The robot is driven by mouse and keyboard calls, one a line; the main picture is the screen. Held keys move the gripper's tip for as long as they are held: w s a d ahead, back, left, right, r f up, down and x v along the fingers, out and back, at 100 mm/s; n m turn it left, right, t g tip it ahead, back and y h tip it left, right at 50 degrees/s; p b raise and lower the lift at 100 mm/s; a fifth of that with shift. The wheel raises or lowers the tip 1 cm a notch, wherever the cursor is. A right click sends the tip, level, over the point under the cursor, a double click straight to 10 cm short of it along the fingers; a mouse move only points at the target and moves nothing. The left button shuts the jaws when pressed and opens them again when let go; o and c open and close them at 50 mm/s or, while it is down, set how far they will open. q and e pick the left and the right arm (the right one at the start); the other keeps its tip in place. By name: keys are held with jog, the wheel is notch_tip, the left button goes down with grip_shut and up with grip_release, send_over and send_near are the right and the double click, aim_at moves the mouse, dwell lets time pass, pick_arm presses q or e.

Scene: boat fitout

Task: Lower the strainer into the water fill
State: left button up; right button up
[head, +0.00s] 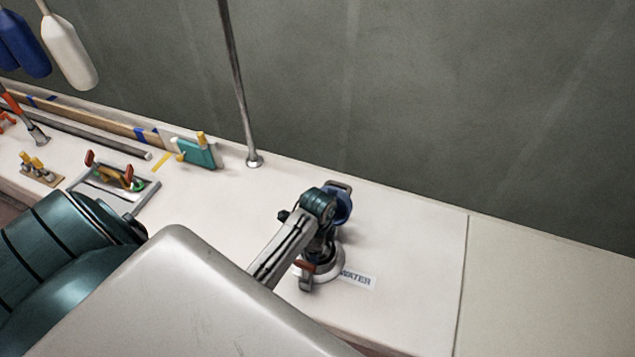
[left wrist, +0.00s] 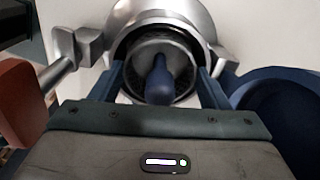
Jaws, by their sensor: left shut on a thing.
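The water fill (head: 333,272) is a round metal fitting on the pale deck; its bright rim also shows at the top of the left wrist view (left wrist: 196,22). My left gripper (left wrist: 160,88) is directly over it, pointing down, with its fingers shut on the dark blue knob of the strainer (left wrist: 158,82). The strainer's grey round body with dark mesh appears within the ring of the fill from above. I cannot tell how deep it sits. In the head view my left gripper (head: 322,245) hides the strainer. My right gripper is not in view.
A WATER label (head: 358,281) lies beside the fill. A dark blue round part (left wrist: 285,110) is close right of the gripper, and a red-ended metal lever (left wrist: 20,100) close left. A thin post (head: 240,90) stands behind. The deck to the right is clear.

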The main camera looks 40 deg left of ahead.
pick_arm(q)
jog(key=shift+s+d+f, duration=0.1)
jog(key=shift+s+f, duration=0.3)
jog(key=shift+f, duration=0.2)
jog(key=shift+c, duration=0.2)
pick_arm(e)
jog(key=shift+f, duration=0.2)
pick_arm(q)
jog(key=o, duration=1)
jog(key=shift+w+r, duration=0.15)
jog(key=shift+r, duration=0.3)
jog(key=shift+o, duration=0.6)
jog(key=r, duration=0.3)
jog(key=r+b, duration=0.1)
jog(key=r, duration=0.1)
jog(key=shift+w+r, duration=0.1)
jog(key=shift+w, duration=0.2)
jog(key=r, duration=0.5)
jog(key=shift+s+p, duration=0.3)
jog(key=shift+w+r, duration=0.1)
jog(key=shift+r, duration=0.2)
jog(key=shift+w+r, duration=0.1)
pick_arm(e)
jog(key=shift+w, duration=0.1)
